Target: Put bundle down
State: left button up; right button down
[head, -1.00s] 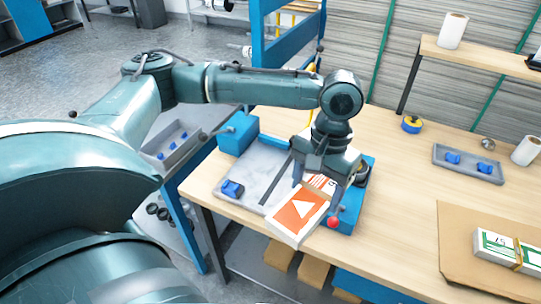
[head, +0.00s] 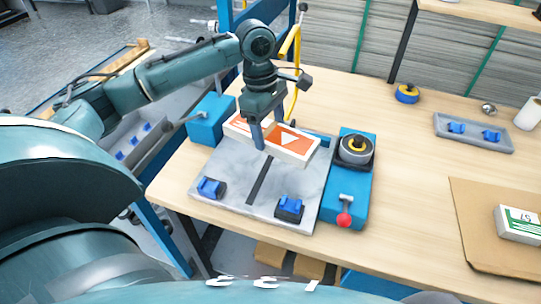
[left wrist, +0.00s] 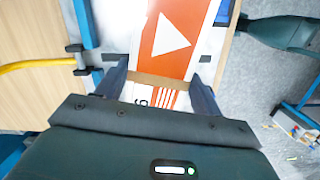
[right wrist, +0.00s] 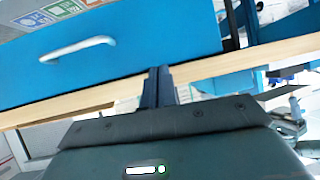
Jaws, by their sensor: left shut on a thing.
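The orange and white bundle (head: 290,142) has a white triangle on its face and a brown band around it. My left gripper (head: 268,138) is shut on it across the banded middle. The bundle is over the back part of the grey plate (head: 232,168) of the strapping station; I cannot tell whether it touches the plate. In the left wrist view the bundle (left wrist: 172,40) lies between both fingers. My right gripper (right wrist: 160,88) shows only in the right wrist view, its fingers together with nothing seen between them, near a blue drawer front (right wrist: 130,45).
Blue clamps (head: 210,187) stand on the plate's front part. A blue unit (head: 347,190) with a red-knobbed lever (head: 344,219) is right of it, and a yellow post (head: 297,70) behind. A green and white bundle (head: 520,222) lies on cardboard (head: 475,240) at right. The table's middle is clear.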

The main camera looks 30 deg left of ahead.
aim_at(263, 127)
pick_arm(q)
jog(key=shift+w+a+r+n, duration=0.2)
jog(key=shift+a+n, duration=0.25)
jog(key=shift+n, duration=0.25)
jog(key=shift+a+f+n, duration=0.2)
jog(key=shift+n, duration=0.2)
notch_tip(263, 127, down, 4)
jog(key=shift+a, duration=0.1)
notch_tip(263, 127, down, 6)
jog(key=shift+r+b, duration=0.2)
jog(key=shift+b, duration=0.2)
jog(key=o, duration=0.7)
jog(key=shift+f, duration=0.1)
jog(key=o, duration=0.5)
